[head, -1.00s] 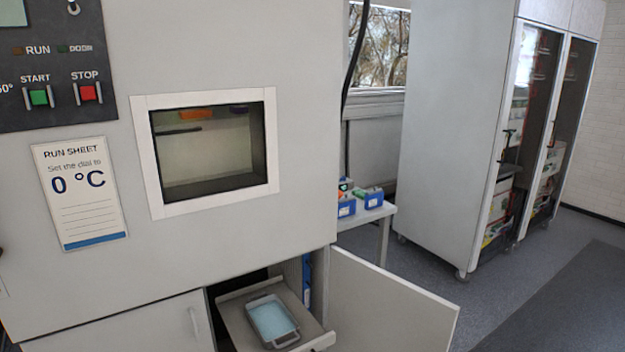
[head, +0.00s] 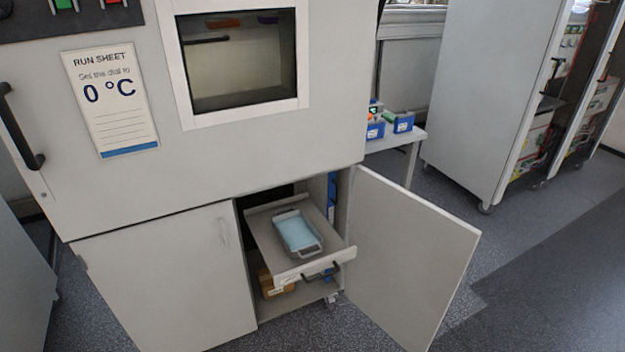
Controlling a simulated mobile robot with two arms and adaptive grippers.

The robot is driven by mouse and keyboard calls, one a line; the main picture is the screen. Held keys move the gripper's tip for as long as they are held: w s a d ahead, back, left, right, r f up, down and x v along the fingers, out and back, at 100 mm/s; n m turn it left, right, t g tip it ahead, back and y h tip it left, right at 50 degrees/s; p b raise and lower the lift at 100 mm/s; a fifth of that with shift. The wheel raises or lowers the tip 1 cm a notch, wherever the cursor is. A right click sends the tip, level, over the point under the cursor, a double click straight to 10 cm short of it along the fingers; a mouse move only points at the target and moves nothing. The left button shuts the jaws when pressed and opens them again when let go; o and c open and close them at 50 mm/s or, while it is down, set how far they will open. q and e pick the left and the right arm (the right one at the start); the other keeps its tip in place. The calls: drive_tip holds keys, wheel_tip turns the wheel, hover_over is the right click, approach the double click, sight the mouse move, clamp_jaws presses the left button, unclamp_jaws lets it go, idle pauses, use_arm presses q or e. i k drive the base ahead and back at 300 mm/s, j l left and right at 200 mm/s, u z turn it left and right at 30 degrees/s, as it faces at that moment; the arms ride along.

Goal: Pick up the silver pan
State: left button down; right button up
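The silver pan (head: 318,244) sits on a pulled-out drawer (head: 264,229) in the lower right cupboard of the big cabinet. It is a shallow tray with raised handles at its near and far ends. Its inside shows a flat light-blue surface. Neither of my grippers shows in the head view.
The right cupboard door (head: 410,255) stands wide open, just right of the drawer. The left cupboard door (head: 160,285) is shut. A cardboard box (head: 268,284) lies under the drawer. A small table (head: 412,138) with blue boxes stands behind. Floor in front is clear.

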sight(298, 234)
drive_tip(key=i+l+u, duration=0.2)
drive_tip(key=l, duration=0.4)
drive_tip(key=i+l+u, duration=0.15)
drive_tip(key=i+l, duration=0.15)
drive_tip(key=l, duration=0.3)
drive_tip(key=i+l+u, duration=0.2)
drive_tip(key=l, duration=0.4)
drive_tip(key=i+l+u, duration=0.15)
drive_tip(key=l, duration=0.5)
drive_tip(key=l+u, duration=0.2)
drive_tip(key=l, duration=0.5)
drive_tip(key=i+l+u, duration=0.15)
drive_tip(key=l, duration=0.55)
drive_tip(key=j, duration=0.35)
drive_tip(key=i+j+z, duration=0.1)
drive_tip(key=j, duration=0.2)
